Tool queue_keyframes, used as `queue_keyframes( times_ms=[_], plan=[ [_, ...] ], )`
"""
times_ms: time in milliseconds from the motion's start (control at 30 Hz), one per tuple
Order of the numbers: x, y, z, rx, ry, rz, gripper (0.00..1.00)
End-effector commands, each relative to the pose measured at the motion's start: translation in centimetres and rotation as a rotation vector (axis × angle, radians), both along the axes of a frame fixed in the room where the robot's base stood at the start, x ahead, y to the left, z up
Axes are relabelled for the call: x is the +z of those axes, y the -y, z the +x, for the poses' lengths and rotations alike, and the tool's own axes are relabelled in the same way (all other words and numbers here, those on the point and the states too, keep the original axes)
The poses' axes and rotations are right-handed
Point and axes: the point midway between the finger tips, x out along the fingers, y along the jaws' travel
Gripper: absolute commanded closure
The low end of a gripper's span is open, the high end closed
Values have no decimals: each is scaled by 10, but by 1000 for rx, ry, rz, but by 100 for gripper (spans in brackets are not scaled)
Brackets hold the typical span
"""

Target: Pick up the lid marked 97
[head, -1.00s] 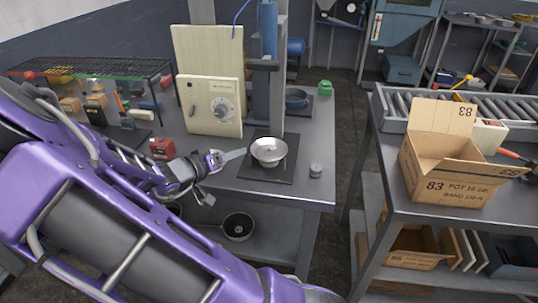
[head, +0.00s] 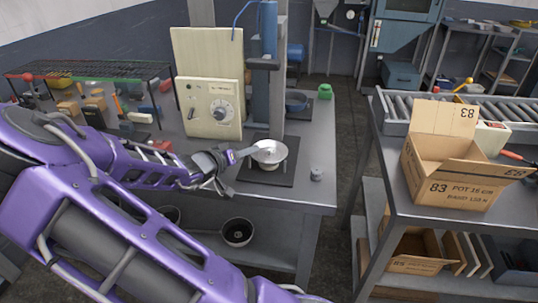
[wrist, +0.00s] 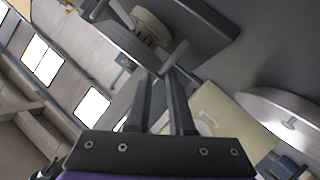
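No number 97 is readable in either view. A shiny round metal piece with a small dark spot at its middle (head: 270,152) stands over the dark mat (head: 283,178); I cannot tell whether it is a lidded pan or an open one. A flat grey handle (head: 245,152) points left from it towards my gripper (head: 228,158). In the wrist view my gripper (wrist: 157,80) has its two fingers apart, with a gap between them. A light grey bar (wrist: 177,55) shows just past the fingertips; contact is unclear. A pale disc with a shiny knob-like spot (wrist: 270,103) is at right.
A beige control box (head: 212,108) and a blue column stand behind the mat. A small grey cylinder (head: 316,174) is on the bench to its right. A dark pan (head: 237,232) lies on the lower shelf. A box marked 83 (head: 457,183) stands on the right bench.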

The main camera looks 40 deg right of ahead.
Motion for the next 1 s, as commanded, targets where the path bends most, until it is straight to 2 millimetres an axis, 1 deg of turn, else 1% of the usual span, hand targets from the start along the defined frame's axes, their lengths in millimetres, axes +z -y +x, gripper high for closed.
queue_keyframes(
  times_ms=[33,100,1000],
  plan=[
    [0,0,0,0,0,0,90],
    [0,0,0,0,0,0,100],
    [-1,0,-1,0,-1,2,100]
  ],
)
